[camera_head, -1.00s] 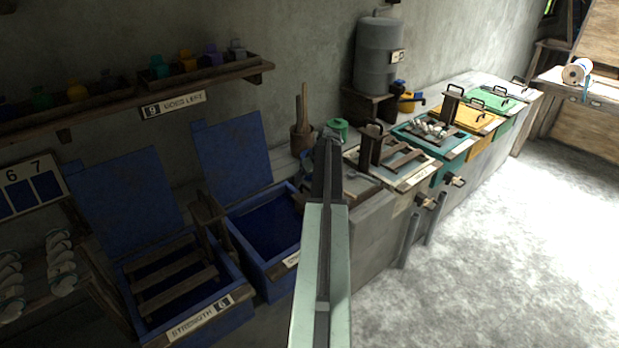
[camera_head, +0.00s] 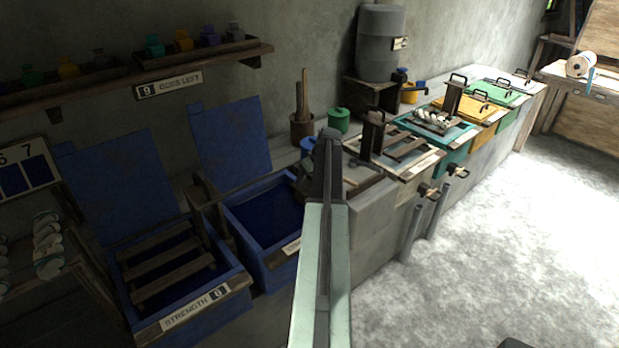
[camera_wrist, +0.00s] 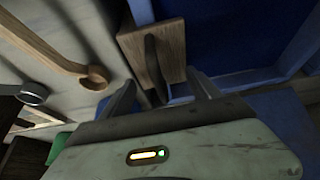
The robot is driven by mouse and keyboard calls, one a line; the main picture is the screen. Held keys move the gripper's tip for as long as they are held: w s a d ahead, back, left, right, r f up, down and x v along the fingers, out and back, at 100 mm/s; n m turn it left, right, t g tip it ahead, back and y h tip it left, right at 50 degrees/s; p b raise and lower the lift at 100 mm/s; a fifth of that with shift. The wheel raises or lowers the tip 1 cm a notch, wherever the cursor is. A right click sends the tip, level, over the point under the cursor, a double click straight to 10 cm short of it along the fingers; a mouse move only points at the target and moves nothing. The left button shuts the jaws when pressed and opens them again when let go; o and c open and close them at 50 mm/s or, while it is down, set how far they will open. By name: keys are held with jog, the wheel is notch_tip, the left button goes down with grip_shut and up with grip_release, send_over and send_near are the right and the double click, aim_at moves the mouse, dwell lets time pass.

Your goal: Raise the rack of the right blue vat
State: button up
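The right blue vat (camera_head: 265,268) stands open in the head view, its lid tilted back against the wall. Dark blue liquid fills it, and no slats show above the surface. In the wrist view, a wooden block with a dark upright handle (camera_wrist: 152,65) stands at the edge of a blue vat (camera_wrist: 302,45). My gripper (camera_wrist: 158,80) is open there, with one finger to each side of the handle's lower end. I cannot tell whether either finger touches it. In the head view my arm hides the gripper's fingers and the vat's right edge.
The left blue vat (camera_head: 190,322) has its slatted rack (camera_head: 170,262) showing above the liquid. More vats (camera_head: 432,140) line the counter to the right. The floor (camera_head: 480,245) at right is clear.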

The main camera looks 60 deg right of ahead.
grip_shut()
notch_tip(320, 180, up, 18)
jog(key=p, duration=1.8)
jog(key=shift+r, duration=0.15)
jog(key=o, duration=0.6)
grip_release()
jog(key=shift+o, duration=0.2)
notch_tip(320, 180, up, 7)
jog(key=p, duration=0.7)
